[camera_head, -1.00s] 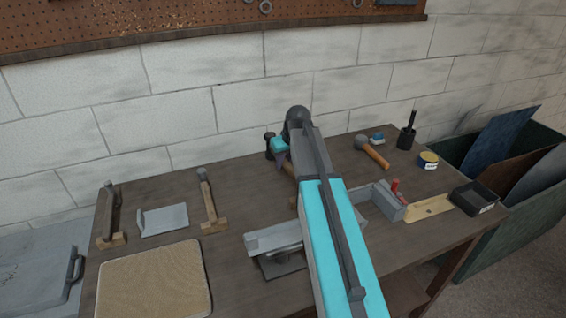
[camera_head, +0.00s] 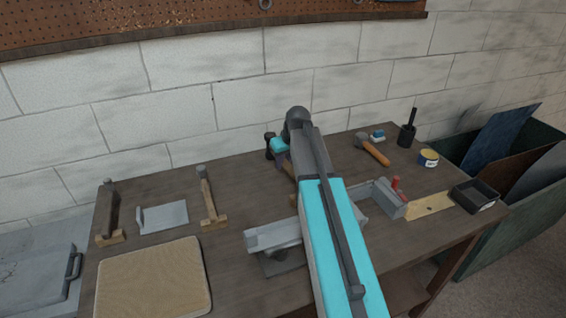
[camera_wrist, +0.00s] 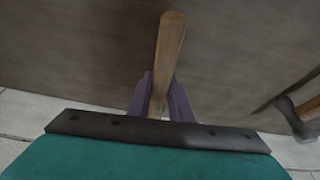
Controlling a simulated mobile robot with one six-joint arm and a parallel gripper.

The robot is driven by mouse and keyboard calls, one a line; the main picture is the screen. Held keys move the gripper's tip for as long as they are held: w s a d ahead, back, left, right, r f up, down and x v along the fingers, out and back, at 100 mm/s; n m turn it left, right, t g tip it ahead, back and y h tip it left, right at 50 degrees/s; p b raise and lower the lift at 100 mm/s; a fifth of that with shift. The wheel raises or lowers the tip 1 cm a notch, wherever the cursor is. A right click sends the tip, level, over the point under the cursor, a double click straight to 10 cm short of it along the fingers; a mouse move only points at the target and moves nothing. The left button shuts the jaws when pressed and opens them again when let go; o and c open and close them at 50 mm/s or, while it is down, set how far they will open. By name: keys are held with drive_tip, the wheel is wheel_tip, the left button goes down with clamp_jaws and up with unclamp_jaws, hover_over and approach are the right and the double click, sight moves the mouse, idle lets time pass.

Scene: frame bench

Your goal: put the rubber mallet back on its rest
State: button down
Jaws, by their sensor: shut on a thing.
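My gripper (camera_wrist: 158,92) is shut on the wooden handle of the rubber mallet (camera_wrist: 168,48) in the wrist view. The handle stands out between the purple fingers. In the head view my arm hides most of the grip. I cannot tell for sure which is the mallet's rest.
A metal bracket (camera_head: 163,217) lies between the wooden-footed pieces, behind a tan mat (camera_head: 154,281). A grey vise-like tool (camera_head: 273,236) is partly under my arm.

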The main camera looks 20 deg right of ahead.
drive_tip(key=shift+f, duration=0.1)
drive_tip(key=c, duration=1.5)
unclamp_jaws()
drive_tip(key=shift+c, duration=0.2)
drive_tip(key=shift+s, duration=0.1)
drive_tip(key=b+v, duration=0.3)
drive_tip(key=v, duration=1)
drive_tip(key=shift+r, duration=0.35)
drive_tip(key=shift+s, duration=0.15)
